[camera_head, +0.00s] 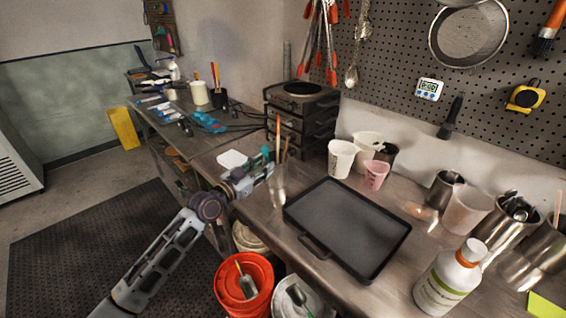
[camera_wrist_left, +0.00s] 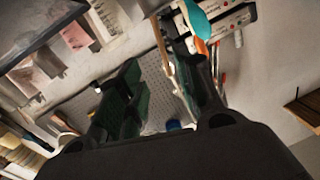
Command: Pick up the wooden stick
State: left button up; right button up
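Thin wooden sticks (camera_head: 278,136) stand in a clear glass (camera_head: 279,192) on the metal workbench, left of the black tray. My left gripper (camera_head: 268,170) reaches in from the left, with its tips beside the upper part of the glass and the lower stick ends. In the left wrist view my left gripper (camera_wrist_left: 165,88) has its two dark fingers apart, with a gap between them. A thin tan stick (camera_wrist_left: 163,45) shows in that gap, nearer the right finger; I cannot tell whether it touches. My right gripper is not in view.
A black tray (camera_head: 345,228) lies right of the glass. White cups (camera_head: 341,158) and a pink cup (camera_head: 376,176) stand behind it. A dark stacked unit (camera_head: 302,100) is at the wall. A white bottle (camera_head: 447,285) stands front right. An orange bucket (camera_head: 243,300) sits below the bench edge.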

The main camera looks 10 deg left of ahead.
aim_at(285, 151)
pick_arm(q)
jog(key=shift+p+x, duration=0.4)
jog(key=shift+x, duration=3.2)
jog(key=shift+w+d, duration=0.1)
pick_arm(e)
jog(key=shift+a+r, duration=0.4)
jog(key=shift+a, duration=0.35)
pick_arm(q)
jog(key=shift+w, duration=0.1)
